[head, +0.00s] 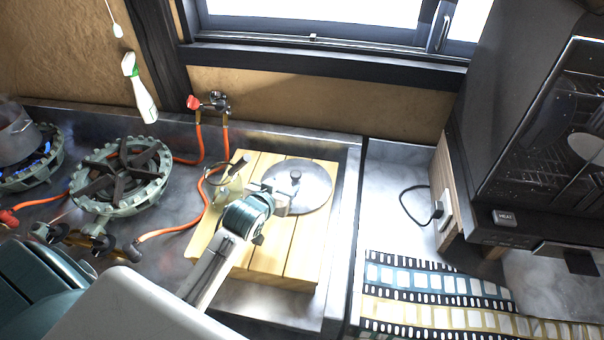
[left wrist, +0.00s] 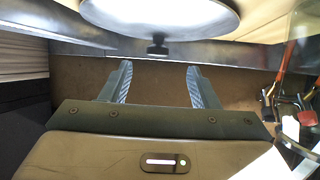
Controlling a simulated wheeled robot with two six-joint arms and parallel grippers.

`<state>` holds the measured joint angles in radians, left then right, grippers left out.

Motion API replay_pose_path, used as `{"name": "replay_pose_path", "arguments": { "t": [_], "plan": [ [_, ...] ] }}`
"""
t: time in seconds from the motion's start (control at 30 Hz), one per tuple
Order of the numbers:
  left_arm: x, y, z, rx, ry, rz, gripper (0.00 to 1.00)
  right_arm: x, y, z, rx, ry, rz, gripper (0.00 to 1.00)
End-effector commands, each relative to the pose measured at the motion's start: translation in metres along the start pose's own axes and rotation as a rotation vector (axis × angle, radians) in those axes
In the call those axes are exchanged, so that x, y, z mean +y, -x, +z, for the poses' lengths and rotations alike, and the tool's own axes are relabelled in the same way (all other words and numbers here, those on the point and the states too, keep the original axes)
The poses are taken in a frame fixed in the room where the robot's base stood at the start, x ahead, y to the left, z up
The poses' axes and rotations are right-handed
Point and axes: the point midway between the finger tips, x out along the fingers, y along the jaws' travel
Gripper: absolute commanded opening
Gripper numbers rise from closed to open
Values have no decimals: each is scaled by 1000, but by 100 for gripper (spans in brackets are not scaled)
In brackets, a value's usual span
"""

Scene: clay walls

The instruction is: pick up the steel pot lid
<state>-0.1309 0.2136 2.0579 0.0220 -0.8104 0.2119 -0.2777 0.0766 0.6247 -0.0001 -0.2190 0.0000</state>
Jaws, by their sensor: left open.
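The steel pot lid (head: 315,196) lies on the slatted wooden board (head: 303,262), its round knob (head: 295,176) upward. In the left wrist view the lid (left wrist: 160,14) fills the top edge, and its dark knob (left wrist: 158,48) sticks out toward the gap between my fingers. My left gripper (head: 270,190) is at the lid's left side in the head view, and the arm hides part of the board. In the left wrist view its two fingers (left wrist: 159,66) are apart and empty, with the knob just beyond the tips. My right gripper is not in view.
A glass vessel with a dark handle (head: 228,187) stands left of the lid, close to my gripper. Gas burners (head: 120,175) and orange hoses (head: 170,232) are to the left. A spray bottle (head: 140,90) hangs at the wall.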

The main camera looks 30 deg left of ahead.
Motion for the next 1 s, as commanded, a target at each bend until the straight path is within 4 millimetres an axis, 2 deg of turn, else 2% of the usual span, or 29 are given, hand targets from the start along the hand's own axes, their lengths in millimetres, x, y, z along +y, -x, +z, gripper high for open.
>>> {"name": "replay_pose_path", "arguments": {
  "t": [0.1, 0.2, 0.3, 0.4, 0.53, 0.7, 0.83, 1.0],
  "plan": [
    [0, -18, -2, 0, 4, 0, 55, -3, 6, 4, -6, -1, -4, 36],
    [0, -34, -2, -1, 2, 0, 55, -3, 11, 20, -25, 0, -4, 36],
    [0, -44, -2, 1, 2, 0, 55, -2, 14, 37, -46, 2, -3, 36],
    [1, -50, -1, -1, 2, 0, 55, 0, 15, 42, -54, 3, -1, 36],
    [2, -59, -5, 0, 2, 0, 55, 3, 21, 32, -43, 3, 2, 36],
    [4, -82, -7, -1, 2, 0, 55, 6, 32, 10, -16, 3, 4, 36],
    [3, -96, -4, 0, 1, 0, 55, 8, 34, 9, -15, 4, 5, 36],
    [3, -101, -3, 0, 0, 0, 55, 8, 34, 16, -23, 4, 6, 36]
  ]
}}
